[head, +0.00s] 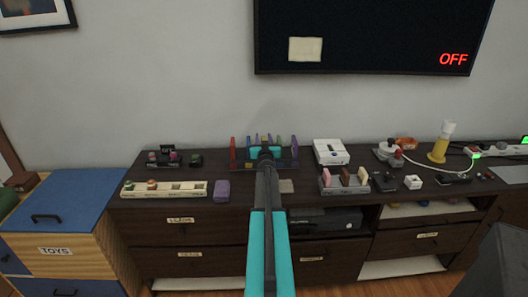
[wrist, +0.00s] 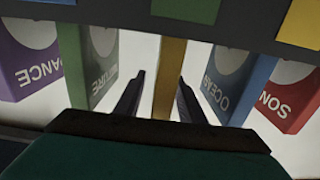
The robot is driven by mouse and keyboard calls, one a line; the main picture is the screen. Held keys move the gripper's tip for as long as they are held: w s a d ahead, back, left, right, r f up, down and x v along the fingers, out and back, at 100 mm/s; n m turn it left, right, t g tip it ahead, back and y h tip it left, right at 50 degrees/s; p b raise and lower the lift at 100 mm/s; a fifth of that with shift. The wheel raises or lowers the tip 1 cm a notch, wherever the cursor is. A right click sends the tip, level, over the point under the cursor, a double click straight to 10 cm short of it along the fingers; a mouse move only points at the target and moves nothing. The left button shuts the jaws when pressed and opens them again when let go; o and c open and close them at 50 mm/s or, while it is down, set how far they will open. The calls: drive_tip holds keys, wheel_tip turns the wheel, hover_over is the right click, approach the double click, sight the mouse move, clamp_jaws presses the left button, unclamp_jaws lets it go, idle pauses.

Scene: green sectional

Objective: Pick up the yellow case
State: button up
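The yellow case (wrist: 171,72) stands on edge in the middle of the wrist view, seen as a narrow strip. My gripper (wrist: 161,78) is open, with one dark finger on each side of it. A gap shows on both sides, so the fingers do not appear to press on it. In the head view my gripper (head: 266,154) is at the case rack on the dresser, and my arm hides much of the rack's middle.
A green case (wrist: 98,60) and a blue case (wrist: 222,80) stand close on either side, with purple and red cases further out. On the dresser, a purple box (head: 222,190) and a compartment tray (head: 185,190) lie left, a white console (head: 331,151) right.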

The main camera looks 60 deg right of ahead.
drive_tip(key=shift+w+d, duration=0.35)
drive_tip(key=shift+d, duration=0.1)
idle(0.3)
clamp_jaws()
